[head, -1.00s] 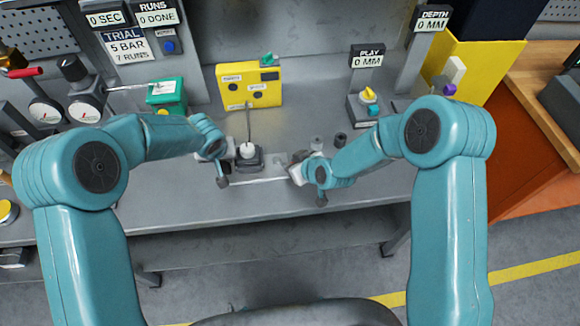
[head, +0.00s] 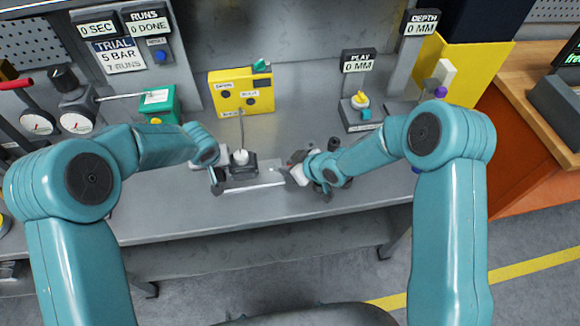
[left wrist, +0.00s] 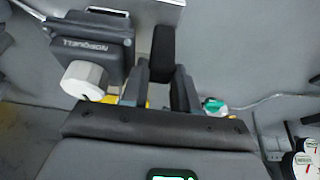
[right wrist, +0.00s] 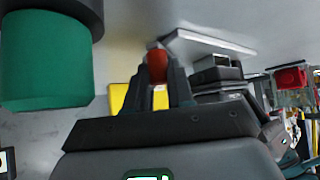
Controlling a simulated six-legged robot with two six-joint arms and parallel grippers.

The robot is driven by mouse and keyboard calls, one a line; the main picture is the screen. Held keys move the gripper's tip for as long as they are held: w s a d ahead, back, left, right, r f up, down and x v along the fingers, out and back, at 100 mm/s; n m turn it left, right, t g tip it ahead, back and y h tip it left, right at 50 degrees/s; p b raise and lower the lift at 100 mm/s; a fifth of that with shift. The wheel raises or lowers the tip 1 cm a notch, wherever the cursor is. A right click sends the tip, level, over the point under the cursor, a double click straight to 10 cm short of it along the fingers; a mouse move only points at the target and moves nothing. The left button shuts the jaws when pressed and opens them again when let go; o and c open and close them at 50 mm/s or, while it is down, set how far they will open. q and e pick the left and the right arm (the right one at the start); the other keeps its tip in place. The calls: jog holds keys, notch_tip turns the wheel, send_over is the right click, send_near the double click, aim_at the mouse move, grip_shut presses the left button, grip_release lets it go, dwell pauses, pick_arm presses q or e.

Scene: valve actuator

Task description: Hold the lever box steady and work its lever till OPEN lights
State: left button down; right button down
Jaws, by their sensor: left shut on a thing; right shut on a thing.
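The lever box (head: 243,172) is a small dark box with a white knob on top, low on the bench in the head view; it also shows in the left wrist view (left wrist: 92,40). My left gripper (head: 216,178) is at its left side. In the left wrist view its fingers (left wrist: 165,75) are shut on a black upright piece (left wrist: 163,45). My right gripper (head: 295,172) is to the right of the box. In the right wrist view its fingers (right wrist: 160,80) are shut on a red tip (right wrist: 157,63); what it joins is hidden. No lit OPEN light can be made out.
A yellow box (head: 262,98) with dark round spots stands behind the lever box. A green box (head: 160,100) is at left, a grey stand with yellow knob (head: 358,112) at right. A green cylinder (right wrist: 45,60) is close beside the right gripper.

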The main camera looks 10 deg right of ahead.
jog(key=c, duration=1.3)
grip_release()
jog(key=shift+d, duration=0.15)
jog(key=shift+o, duration=0.2)
jog(key=v, duration=1.2)
jog(key=shift+c, duration=0.3)
